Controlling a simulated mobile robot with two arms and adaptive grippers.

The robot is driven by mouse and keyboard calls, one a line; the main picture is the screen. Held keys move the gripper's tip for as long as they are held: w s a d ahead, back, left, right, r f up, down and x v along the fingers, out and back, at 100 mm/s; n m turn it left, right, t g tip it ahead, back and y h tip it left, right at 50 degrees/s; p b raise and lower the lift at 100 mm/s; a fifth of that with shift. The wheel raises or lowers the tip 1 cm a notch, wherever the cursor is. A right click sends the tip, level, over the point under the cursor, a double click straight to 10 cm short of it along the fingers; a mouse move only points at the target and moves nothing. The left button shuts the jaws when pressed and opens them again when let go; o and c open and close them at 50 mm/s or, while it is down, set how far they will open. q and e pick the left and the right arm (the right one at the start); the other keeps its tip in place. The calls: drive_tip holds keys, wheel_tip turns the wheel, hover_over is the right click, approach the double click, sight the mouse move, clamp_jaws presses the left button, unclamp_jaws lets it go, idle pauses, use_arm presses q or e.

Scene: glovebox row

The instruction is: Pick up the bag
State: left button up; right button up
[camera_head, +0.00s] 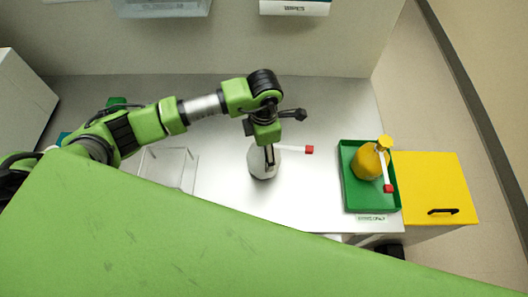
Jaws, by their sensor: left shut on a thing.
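My left gripper (269,156) points down over the middle of the grey bench and is shut on a white wash bottle (263,170). The bottle's thin spout with a red tip (309,149) sticks out to the right. The gripper hides the bottle's top. I cannot tell whether the bottle's base touches the bench. I see nothing that I can make out as a bag. My right gripper is not in view.
A green tray (349,197) with a yellow wash bottle (366,164) stands at the bench's right end, beside a yellow lid (432,180) with a black handle. A clear holder (185,172) stands left of the gripper. Bare bench (325,112) lies behind and right.

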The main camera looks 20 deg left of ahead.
use_arm(q)
drive_tip(key=s+r, duration=0.1)
drive_tip(key=r, duration=0.1)
drive_tip(key=s+r+b, duration=0.1)
drive_tip(key=r, duration=0.1)
drive_tip(key=s+r+b, duration=0.1)
drive_tip(key=s+r, duration=0.1)
drive_tip(key=shift+d+r, duration=0.1)
drive_tip(key=s+r+b, duration=0.2)
drive_tip(key=s+r, duration=0.3)
drive_tip(key=s, duration=0.5)
drive_tip(key=shift+r+b, duration=0.2)
drive_tip(key=shift+b, duration=0.2)
